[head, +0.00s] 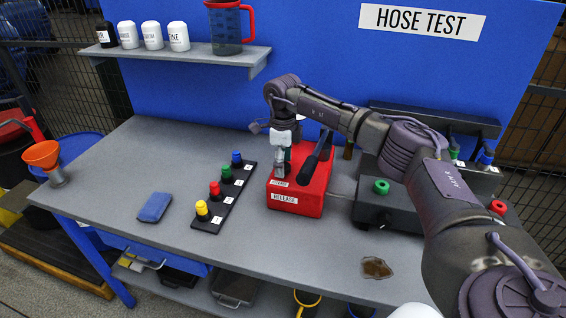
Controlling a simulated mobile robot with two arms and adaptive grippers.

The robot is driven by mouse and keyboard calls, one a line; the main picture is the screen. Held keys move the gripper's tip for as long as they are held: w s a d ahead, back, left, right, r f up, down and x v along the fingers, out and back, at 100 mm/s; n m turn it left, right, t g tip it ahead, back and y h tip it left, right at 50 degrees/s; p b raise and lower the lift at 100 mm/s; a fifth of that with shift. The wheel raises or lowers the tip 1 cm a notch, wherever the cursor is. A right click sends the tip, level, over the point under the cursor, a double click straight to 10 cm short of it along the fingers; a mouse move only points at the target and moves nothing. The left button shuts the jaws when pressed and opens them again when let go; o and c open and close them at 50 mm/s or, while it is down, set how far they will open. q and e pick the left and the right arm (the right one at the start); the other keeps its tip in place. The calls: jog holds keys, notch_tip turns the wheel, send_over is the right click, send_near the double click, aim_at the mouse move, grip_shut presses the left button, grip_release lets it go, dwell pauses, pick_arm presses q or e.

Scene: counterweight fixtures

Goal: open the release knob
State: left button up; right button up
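A red box (297,199) with a white RELEASE label on its front stands in the middle of the grey bench. A black lever (315,158) slants up from its top. My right gripper (281,170) points down over the left part of the box top. Its fingers are small in the picture and hide what is under them, so I cannot tell whether they touch or hold a knob. A bit of dark green shows beside the fingers. My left gripper is not in view.
A black strip (213,222) with yellow, red, green and blue knobs lies left of the box. A blue sponge (155,207) and an orange funnel (42,155) are farther left. A dark fixture with a green knob (381,187) stands right. A brown stain (376,268) marks the front right.

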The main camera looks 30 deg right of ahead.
notch_tip(320, 180, up, 12)
dwell(0.7)
dwell(0.4)
